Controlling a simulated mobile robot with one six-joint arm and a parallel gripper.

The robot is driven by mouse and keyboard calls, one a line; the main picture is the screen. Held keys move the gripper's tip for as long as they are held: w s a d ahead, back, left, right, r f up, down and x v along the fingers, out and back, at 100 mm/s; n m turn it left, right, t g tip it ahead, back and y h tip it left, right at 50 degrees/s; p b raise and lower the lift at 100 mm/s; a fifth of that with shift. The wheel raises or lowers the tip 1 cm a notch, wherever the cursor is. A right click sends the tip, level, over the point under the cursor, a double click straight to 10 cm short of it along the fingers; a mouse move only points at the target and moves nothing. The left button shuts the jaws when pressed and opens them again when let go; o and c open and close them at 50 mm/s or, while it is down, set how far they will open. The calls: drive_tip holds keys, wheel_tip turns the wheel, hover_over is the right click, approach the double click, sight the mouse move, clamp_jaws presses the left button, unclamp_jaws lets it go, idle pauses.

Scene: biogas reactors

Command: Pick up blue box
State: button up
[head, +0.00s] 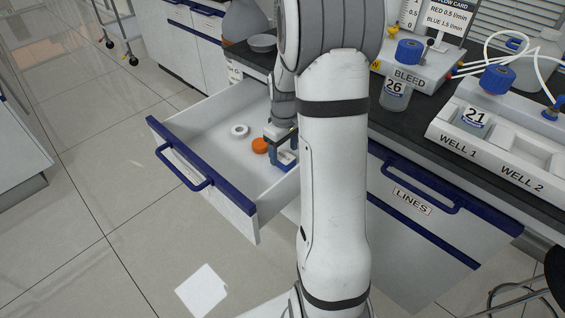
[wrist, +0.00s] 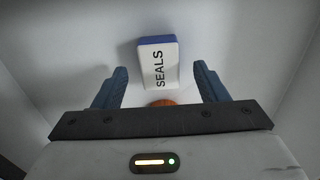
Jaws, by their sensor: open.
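The blue box (wrist: 158,62) shows in the wrist view as a small box with blue sides and a white top lettered SEALS. It lies in the open drawer, ahead of my gripper (wrist: 158,88) and between the lines of its two blue fingers. My gripper is open and empty, with the fingers wide apart. In the head view my gripper (head: 281,155) is down inside the drawer (head: 201,178) at its right end. The box is mostly hidden there by my gripper and arm.
An orange round piece (head: 260,146) lies in the drawer close to my gripper, and a white ring (head: 239,131) lies farther left. The drawer walls are near my gripper. The counter (head: 420,125) above holds bottle 26 (head: 396,92) and the well rack (head: 470,150).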

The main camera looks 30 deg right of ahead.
sight(284, 156)
wheel_tip(284, 156, down, 3)
drive_tip(key=shift+f+b, duration=0.1)
drive_tip(key=shift+b, duration=0.2)
drive_tip(key=c, duration=1.1)
